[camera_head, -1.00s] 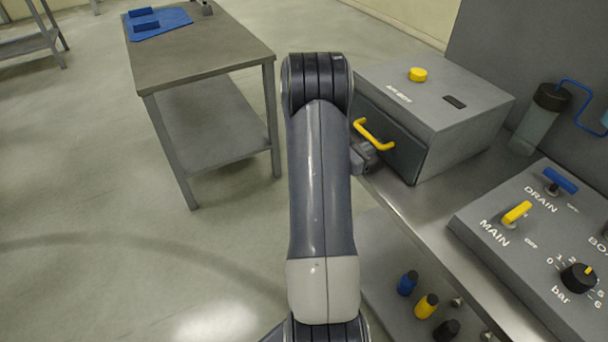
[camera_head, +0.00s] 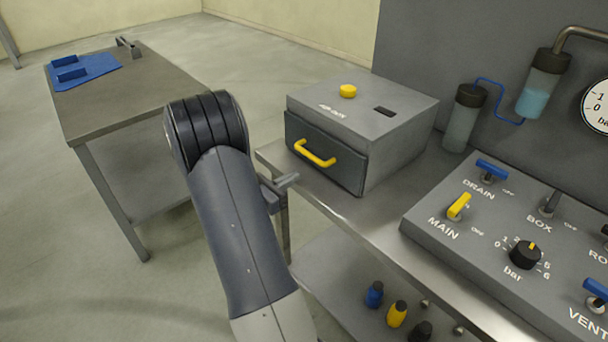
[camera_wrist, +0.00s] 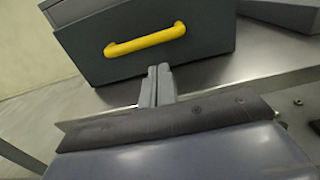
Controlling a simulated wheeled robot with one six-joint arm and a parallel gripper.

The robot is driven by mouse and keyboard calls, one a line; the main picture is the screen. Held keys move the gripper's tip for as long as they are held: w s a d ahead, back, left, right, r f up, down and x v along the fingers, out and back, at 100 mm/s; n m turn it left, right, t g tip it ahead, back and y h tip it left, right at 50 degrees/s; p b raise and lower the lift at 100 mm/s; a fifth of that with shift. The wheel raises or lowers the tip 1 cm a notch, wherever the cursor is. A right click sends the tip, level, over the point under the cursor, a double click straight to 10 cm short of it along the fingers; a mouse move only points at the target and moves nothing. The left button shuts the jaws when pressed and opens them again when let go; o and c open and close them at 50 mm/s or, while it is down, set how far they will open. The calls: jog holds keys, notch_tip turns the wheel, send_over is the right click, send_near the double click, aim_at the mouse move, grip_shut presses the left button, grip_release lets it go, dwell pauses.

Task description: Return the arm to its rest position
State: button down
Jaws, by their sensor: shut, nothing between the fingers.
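My gripper (camera_head: 284,181) shows partly behind my arm in the head view, just left of the metal bench's front edge. In the wrist view my gripper (camera_wrist: 157,72) has its two fingers together with nothing between them. The fingers point toward the grey box (camera_head: 390,112) and its front with the yellow handle (camera_head: 315,153). In the wrist view the yellow handle (camera_wrist: 145,40) lies beyond the fingertips, apart from them. The front of the box appears shut. My arm is bent, with its dark joint standing high at the left of the box.
The control panel (camera_head: 425,226) with valves and a dial stands at the right on the bench (camera_head: 375,235). A side table (camera_head: 130,95) with a blue mat (camera_head: 98,76) is at the left. Bottles (camera_head: 396,314) sit on the lower shelf. Floor between table and bench is open.

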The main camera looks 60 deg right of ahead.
aim_at(324, 159)
jog(key=shift+v, duration=2.35)
jog(key=shift+s, duration=0.15)
jog(key=p+x, duration=0.2)
jog(key=x, duration=1.2)
